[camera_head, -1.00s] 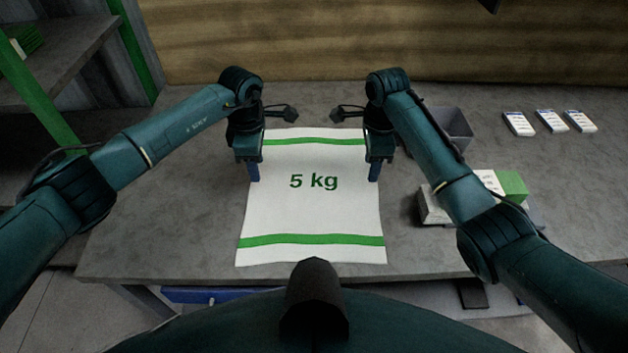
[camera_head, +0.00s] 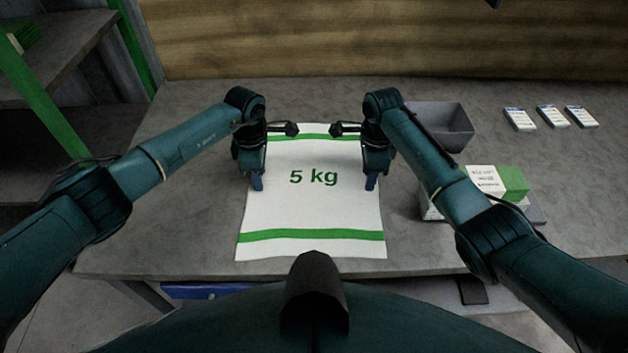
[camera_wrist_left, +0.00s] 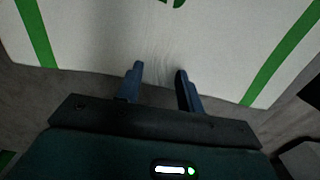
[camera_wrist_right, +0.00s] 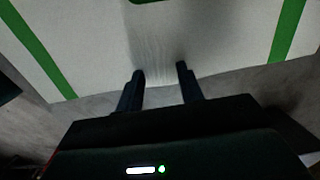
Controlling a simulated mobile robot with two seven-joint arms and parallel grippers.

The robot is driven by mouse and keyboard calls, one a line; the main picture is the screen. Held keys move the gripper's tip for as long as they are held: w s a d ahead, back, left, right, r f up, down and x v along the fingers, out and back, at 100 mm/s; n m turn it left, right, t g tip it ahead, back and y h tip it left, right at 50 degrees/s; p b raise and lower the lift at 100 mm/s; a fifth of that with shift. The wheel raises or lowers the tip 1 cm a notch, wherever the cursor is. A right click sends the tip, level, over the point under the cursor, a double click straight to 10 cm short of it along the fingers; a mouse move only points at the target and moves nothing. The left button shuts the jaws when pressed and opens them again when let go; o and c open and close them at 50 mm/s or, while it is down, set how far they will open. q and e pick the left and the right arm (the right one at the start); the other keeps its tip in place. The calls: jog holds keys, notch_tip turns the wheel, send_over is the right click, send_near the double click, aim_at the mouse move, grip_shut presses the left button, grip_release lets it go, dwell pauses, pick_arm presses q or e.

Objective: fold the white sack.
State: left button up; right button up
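The white sack (camera_head: 312,210) lies flat on the table, with green "5 kg" print and a green band near its far and near ends. My left gripper (camera_head: 257,184) is at its left edge and my right gripper (camera_head: 370,184) at its right edge, both pointing down. In the left wrist view the fingers (camera_wrist_left: 159,76) stand apart, with the sack's edge between and beyond them. The right wrist view shows the right fingers (camera_wrist_right: 160,76) apart in the same way. Faint creases show in the cloth ahead of both. The grippers hide small parts of the side edges.
A grey open bin (camera_head: 452,140) stands to the right behind my right arm. A white and green box (camera_head: 508,180) sits on the right, partly hidden by that arm. Several small white packs (camera_head: 552,116) lie at the far right. The grey table (camera_head: 170,235) is clear left of the sack.

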pick_arm(q)
grip_shut()
pick_arm(e)
jog(key=shift+f, duration=0.1)
grip_shut()
dwell(0.4)
